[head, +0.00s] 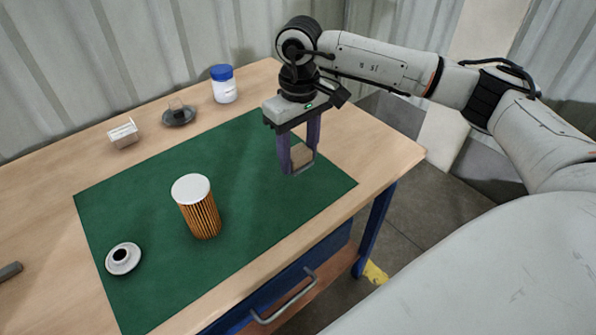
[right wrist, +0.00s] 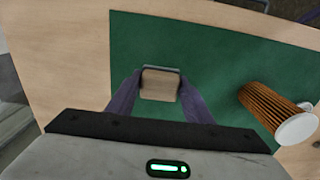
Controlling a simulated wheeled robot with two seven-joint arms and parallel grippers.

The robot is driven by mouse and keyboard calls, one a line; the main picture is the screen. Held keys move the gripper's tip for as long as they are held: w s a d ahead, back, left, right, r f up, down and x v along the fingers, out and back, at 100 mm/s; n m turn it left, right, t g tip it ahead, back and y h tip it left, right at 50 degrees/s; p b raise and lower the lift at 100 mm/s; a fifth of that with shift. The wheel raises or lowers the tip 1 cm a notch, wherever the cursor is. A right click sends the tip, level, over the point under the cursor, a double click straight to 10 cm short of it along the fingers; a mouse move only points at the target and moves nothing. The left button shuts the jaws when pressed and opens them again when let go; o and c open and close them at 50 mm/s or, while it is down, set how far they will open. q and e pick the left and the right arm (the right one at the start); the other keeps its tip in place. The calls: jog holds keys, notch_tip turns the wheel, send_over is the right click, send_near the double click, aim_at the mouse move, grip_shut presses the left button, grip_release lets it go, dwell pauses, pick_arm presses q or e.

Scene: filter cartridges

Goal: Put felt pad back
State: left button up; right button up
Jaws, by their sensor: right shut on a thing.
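My right gripper (head: 299,160) is shut on a small tan block with a grey edge, which I take to be the felt pad (head: 302,153). The gripper points down over the right part of the green mat (head: 255,150); the gap beneath the pad is hard to judge. In the right wrist view the pad (right wrist: 160,84) sits between the two purple fingers, with a grey rim along its far side. My left gripper is not in view.
A pleated orange filter cartridge (head: 203,215) with a white top stands on the mat, left of the gripper. A white end cap (head: 123,259) lies at the mat's left. Behind are a small white box (head: 123,133), a dark round dish (head: 179,116) and a blue-lidded jar (head: 225,92).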

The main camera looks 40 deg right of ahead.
aim_at(298, 182)
jog(key=shift+f, duration=2.65)
jog(key=o, duration=0.9)
jog(key=shift+o, duration=0.2)
jog(key=shift+r, duration=0.15)
notch_tip(298, 182, up, 12)
jog(key=shift+r+b, duration=0.1)
jog(key=shift+b, duration=0.2)
